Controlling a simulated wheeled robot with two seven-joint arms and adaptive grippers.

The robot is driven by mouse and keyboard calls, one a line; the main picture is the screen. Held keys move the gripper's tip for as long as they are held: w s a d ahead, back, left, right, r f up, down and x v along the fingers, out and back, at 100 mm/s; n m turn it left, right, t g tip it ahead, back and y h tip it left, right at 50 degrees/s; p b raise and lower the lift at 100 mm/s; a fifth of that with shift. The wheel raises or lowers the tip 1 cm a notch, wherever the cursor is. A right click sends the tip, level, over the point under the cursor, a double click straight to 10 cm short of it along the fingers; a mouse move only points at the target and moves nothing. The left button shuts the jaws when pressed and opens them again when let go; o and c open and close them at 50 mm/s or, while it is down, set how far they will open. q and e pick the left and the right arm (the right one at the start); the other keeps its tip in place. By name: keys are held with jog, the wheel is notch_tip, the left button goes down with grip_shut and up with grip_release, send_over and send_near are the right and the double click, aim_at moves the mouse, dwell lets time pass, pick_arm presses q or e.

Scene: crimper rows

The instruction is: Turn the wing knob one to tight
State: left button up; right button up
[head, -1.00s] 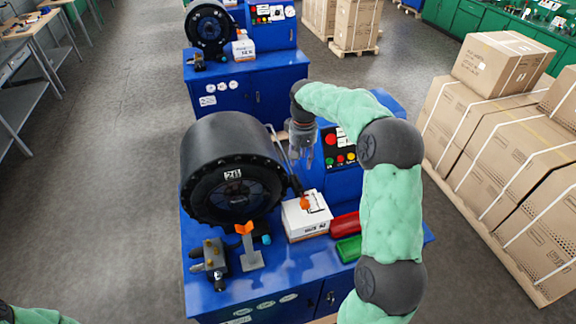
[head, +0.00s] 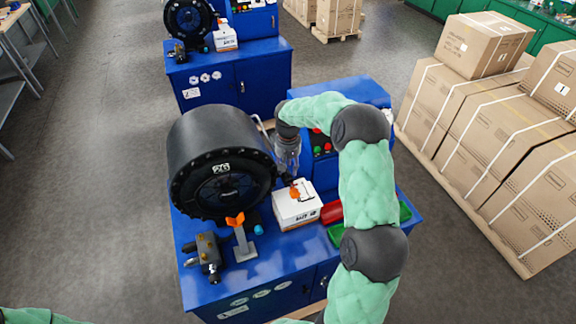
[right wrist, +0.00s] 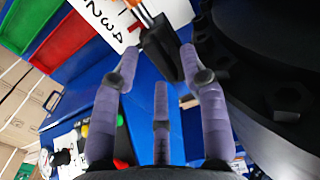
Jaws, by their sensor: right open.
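An orange wing-shaped knob (head: 235,220) tops a grey upright post on the near blue bench. A second orange piece (head: 295,192) sits at a white box (head: 297,208) with printed marks; the right wrist view shows its orange edge (right wrist: 133,4) at the top. I cannot tell which orange piece is knob one. My right gripper (head: 288,172) is open and points down between the black drum and the box. In the right wrist view its spread fingers (right wrist: 160,68) hold nothing, and a black bar (right wrist: 162,45) lies just beyond them. My left gripper is out of view.
The large black drum (head: 218,135) stands close left of the right gripper. A red tray (head: 331,212) and green tray (right wrist: 22,22) lie right of the box. A dark fitting (head: 208,255) lies at the bench's front left. Strapped cartons (head: 480,125) stand at right.

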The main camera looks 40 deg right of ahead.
jog(key=shift+w+f, duration=0.1)
jog(key=shift+f, duration=0.1)
grip_shut()
